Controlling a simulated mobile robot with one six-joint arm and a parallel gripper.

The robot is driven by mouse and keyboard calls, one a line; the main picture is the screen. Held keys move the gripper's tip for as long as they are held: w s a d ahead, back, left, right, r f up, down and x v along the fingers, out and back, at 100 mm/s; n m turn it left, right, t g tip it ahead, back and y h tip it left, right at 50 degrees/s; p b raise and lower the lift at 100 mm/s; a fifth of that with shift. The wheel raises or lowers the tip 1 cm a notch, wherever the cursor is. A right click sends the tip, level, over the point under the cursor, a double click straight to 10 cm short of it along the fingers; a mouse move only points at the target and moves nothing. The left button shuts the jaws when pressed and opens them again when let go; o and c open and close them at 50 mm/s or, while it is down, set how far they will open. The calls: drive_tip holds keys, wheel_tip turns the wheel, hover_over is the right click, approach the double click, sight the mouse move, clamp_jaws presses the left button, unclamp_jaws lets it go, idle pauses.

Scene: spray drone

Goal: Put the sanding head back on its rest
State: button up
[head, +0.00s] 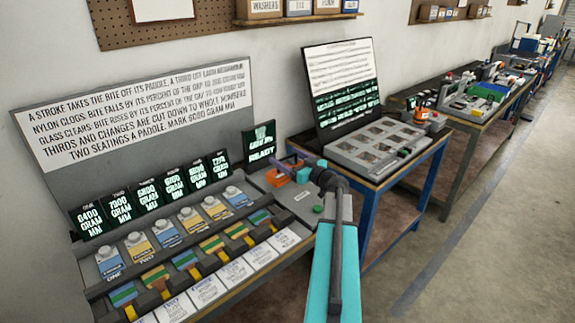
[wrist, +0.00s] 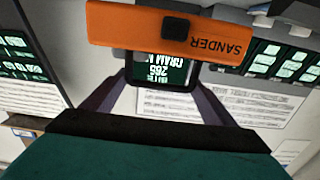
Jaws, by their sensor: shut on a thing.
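The orange sanding head, lettered SANDER (wrist: 215,42), spans the top of the wrist view, its lettering upside down. My gripper (wrist: 163,68) is shut on it, with a purple-grey finger on each side of a dark display behind. In the head view the orange sanding head (head: 277,180) shows at the right end of the paddle bench, at the fingers of my gripper (head: 287,166). My teal wrist covers part of that spot. I cannot make out the rest or whether the sanding head touches anything.
Rows of coloured paddles (head: 211,243) and knobbed blocks stand left of the gripper, below several dark number displays (head: 146,190). A small display (head: 260,144) stands behind the gripper. A blue-legged table (head: 372,205) with a grey tray is to the right. The aisle floor is clear.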

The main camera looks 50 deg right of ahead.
drive_tip(key=shift+f+p, duration=0.3)
drive_tip(key=shift+f, duration=1.15)
drive_tip(key=shift+s+a+f, duration=0.1)
drive_tip(key=shift+f, duration=0.5)
drive_tip(key=o, duration=2)
drive_tip(key=shift+f, duration=0.25)
drive_tip(key=shift+o, duration=0.2)
drive_tip(key=shift+r, duration=0.15)
drive_tip(key=shift+r, duration=0.2)
drive_tip(key=shift+s+r, duration=0.15)
drive_tip(key=shift+s, duration=0.15)
drive_tip(key=s+b, duration=0.2)
drive_tip(key=s, duration=0.9)
drive_tip(key=shift+s+a+r, duration=0.15)
drive_tip(key=shift+a+r, duration=0.2)
